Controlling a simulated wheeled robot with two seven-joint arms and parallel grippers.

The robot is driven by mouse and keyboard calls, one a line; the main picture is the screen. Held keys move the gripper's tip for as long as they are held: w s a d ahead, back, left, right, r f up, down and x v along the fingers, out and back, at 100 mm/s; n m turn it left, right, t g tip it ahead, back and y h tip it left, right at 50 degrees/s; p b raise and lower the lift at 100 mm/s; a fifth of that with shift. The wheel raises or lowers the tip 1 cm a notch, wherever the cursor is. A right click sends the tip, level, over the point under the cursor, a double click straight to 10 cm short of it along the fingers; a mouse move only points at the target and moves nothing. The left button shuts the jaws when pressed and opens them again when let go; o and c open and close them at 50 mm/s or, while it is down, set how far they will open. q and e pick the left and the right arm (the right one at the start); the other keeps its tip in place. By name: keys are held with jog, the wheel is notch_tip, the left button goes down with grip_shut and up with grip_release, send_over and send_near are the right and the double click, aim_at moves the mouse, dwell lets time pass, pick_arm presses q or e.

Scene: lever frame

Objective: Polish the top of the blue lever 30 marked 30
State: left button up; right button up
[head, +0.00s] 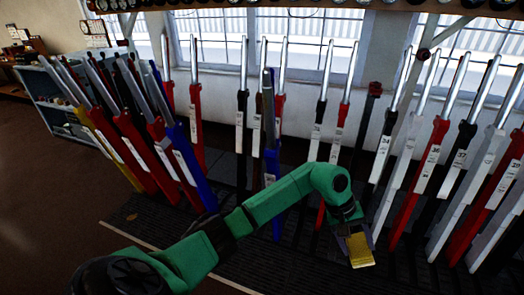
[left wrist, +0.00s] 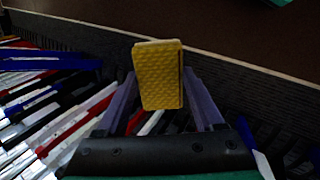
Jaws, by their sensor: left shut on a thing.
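My left gripper (head: 354,232) is shut on a yellow textured pad (head: 360,250), low in front of the levers, right of the middle. The pad also shows in the left wrist view (left wrist: 158,76), between the two purple-grey fingers (left wrist: 163,98). A blue lever (head: 270,150) with a bare metal top (head: 267,85) stands in the middle of the row, tilted further forward than its neighbours. Its number is too small to read, so I cannot confirm that it is 30. The pad is right of it and well below its top, apart from it. My right gripper is not in view.
Red and black levers stand close on both sides of the middle blue one. Red, black and white levers (head: 413,178) fill the right; a crowded group (head: 130,135) with another blue lever (head: 187,165) leans forward at left. A shelf (head: 62,105) stands far left. The brown floor (head: 45,200) is clear.

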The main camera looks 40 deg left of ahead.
pick_arm(q)
jog(key=w+a+r+n+t+b, duration=0.1)
jog(key=w+a+r+n+t, duration=0.4)
jog(key=r, duration=0.3)
jog(key=w+a+r+n+t+b, duration=0.1)
jog(key=w+a+r+n+t, duration=0.1)
jog(key=a+r+n+t, duration=0.45)
jog(key=s+a+r+n+t+y+b, duration=0.1)
jog(key=s+a+n+t+y, duration=0.2)
jog(key=a, duration=0.5)
jog(key=s+a+r+n+t+y+b, duration=0.1)
jog(key=a+r+n+y, duration=0.1)
jog(key=a+y, duration=0.5)
jog(key=s+a+r+n+t+y, duration=0.1)
jog(key=s+a+n+t+y, duration=0.15)
jog(key=a, duration=0.75)
jog(key=x, duration=0.4)
jog(key=b+x, duration=0.1)
jog(key=x, duration=0.1)
jog(key=shift+w+d+r, duration=0.15)
jog(key=shift+w, duration=0.25)
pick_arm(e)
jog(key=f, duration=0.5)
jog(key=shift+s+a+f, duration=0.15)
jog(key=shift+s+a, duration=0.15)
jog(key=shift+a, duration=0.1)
pick_arm(q)
jog(key=shift+x, duration=0.85)
